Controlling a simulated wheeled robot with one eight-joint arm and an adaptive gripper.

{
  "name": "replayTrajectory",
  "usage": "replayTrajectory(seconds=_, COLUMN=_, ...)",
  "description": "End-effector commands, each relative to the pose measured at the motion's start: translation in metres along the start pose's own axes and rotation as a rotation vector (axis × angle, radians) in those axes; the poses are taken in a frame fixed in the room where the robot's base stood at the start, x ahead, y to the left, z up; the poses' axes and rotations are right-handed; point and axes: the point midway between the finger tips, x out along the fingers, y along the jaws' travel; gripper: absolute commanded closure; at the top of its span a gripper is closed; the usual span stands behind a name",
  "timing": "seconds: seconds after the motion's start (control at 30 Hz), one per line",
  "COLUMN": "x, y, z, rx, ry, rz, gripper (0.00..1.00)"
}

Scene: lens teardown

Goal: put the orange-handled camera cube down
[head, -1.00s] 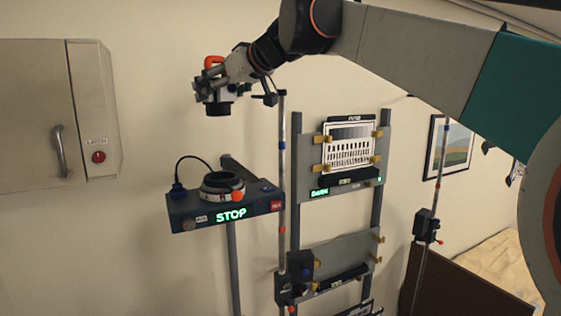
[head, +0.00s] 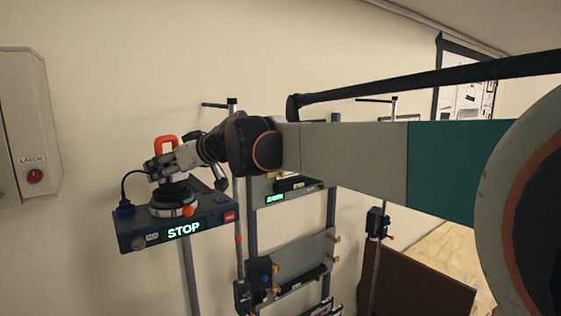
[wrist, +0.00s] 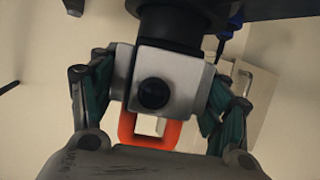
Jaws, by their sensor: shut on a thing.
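The camera cube (wrist: 180,67) is a pale block with a dark round port, an orange handle (head: 165,144) and a dark lens barrel (wrist: 165,28). My gripper (head: 163,168) is shut on it, with a finger on each side of the block in the wrist view. The lens end is down at the mount. I cannot tell whether it is fully seated, as my gripper hides part of the cube.
A rack with metal panels (head: 303,262) and a thin pole (head: 239,210) stand close right of the box, under my arm. A wall cabinet with a red latch button (head: 35,176) is at the left.

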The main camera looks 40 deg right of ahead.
Motion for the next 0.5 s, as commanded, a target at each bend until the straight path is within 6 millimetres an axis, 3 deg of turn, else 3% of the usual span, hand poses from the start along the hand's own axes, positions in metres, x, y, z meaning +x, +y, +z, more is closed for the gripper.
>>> replayTrajectory(seconds=0.5, x=0.0034, y=-0.0022, z=0.0108, rx=0.0, ry=0.001, rz=-0.002, gripper=0.73)
